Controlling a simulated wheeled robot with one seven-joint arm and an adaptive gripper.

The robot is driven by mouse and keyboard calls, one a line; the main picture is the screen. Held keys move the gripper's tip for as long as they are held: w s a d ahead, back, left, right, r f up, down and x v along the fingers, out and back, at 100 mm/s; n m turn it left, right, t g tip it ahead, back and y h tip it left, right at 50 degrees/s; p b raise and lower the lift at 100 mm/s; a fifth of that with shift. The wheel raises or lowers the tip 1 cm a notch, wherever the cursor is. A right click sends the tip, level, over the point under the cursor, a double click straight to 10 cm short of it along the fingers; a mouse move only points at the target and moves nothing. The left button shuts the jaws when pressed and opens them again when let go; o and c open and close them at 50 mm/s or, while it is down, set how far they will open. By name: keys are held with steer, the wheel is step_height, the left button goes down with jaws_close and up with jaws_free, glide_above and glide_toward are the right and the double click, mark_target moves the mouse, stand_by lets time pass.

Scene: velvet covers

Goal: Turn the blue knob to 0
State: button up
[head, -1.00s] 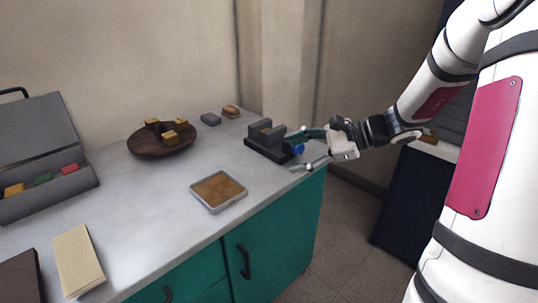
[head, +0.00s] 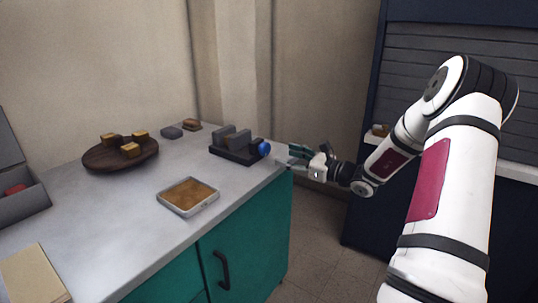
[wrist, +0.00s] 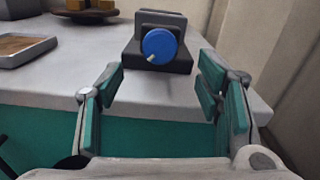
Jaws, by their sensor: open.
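The blue knob (head: 264,148) is on the right end of a dark grey device (head: 231,155) near the counter's right edge. In the wrist view the round knob (wrist: 160,46) faces me, with a pale pointer mark at its lower left. Any scale or 0 mark is not legible. My gripper (head: 288,158) is open and empty, just right of the knob and apart from it. In the wrist view its teal-padded fingers (wrist: 164,90) are spread wide, with the knob ahead between and beyond them.
A tray with a brown surface (head: 188,211) lies on the grey counter (head: 120,222). A round wooden board with blocks (head: 95,160) and small blocks (head: 171,132) stand farther back. A grey case (head: 20,200) and a tan book (head: 33,275) are at left. Teal cabinets (head: 262,225) are below.

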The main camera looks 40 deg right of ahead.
mark_target(267, 150)
steer(key=b+x, duration=0.1)
steer(key=x, duration=0.6)
steer(key=shift+w+a, duration=0.1)
steer(key=shift+w, duration=0.15)
steer(key=c, duration=1.2)
